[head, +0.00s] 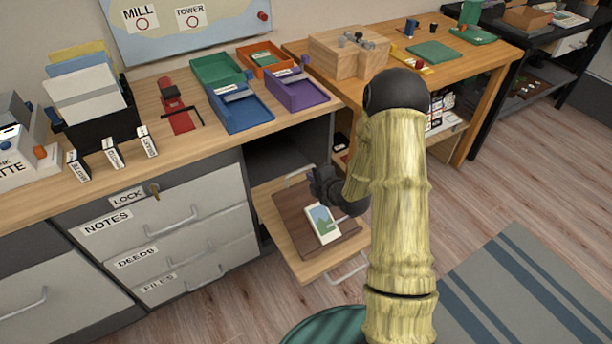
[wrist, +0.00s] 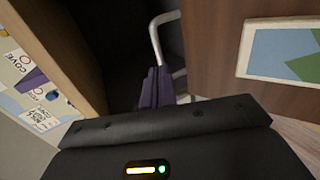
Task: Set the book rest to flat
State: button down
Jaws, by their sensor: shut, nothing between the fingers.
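The book rest (head: 292,208) is a dark brown board on a light wooden pull-out shelf (head: 271,217) below the desk. A card with a green and blue picture (head: 322,224) lies on it. I cannot tell the board's exact tilt. My gripper (head: 322,182) is at the board's upper right edge in the head view, its fingers shut and empty. In the wrist view the fingers (wrist: 157,86) are beside a pale metal bar (wrist: 156,38), with the brown board (wrist: 215,55) to their right. Contact with either is unclear. My arm hides part of the area to the right.
The shelf has a metal handle (head: 345,268) at its front. Grey drawers (head: 180,215) stand to the left. Coloured trays (head: 240,107) and a wooden block box (head: 345,55) are on the desk above. A striped rug (head: 520,290) lies on the floor to the right.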

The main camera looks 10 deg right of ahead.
aim_at(301, 172)
jog(key=shift+b+x, duration=0.3)
jog(key=shift+x, duration=1.95)
jog(key=shift+w+f, duration=0.1)
jog(key=shift+w, duration=0.05)
